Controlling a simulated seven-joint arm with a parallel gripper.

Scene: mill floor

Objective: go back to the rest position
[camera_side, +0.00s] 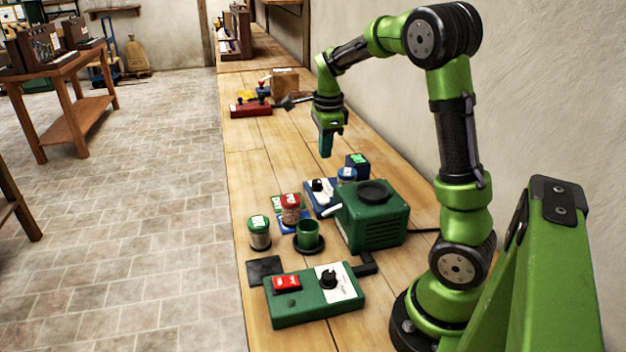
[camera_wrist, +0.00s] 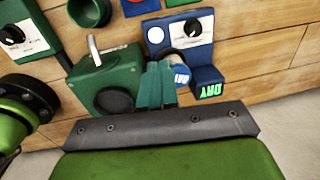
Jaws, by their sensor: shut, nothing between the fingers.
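My gripper (camera_side: 326,146) hangs in the air above the workbench (camera_side: 262,180), pointing down, with its teal fingers together and nothing between them. It is behind and above the green machine (camera_side: 372,222) in the side view and touches nothing that I can see. In the wrist view my gripper's fingers (camera_wrist: 157,82) also show closed, in front of the green machine (camera_wrist: 105,88) and the blue-lidded jar (camera_wrist: 181,76). My arm is raised and bent over the bench.
Below stand a green control box (camera_side: 313,302), a green cup (camera_side: 308,234), a red-lidded jar (camera_side: 291,210), a green-lidded jar (camera_side: 259,234), a blue control box (camera_side: 320,197) and a dark blue block (camera_wrist: 207,84). A red box (camera_side: 250,108) sits farther back. A wall (camera_side: 540,80) runs along the right.

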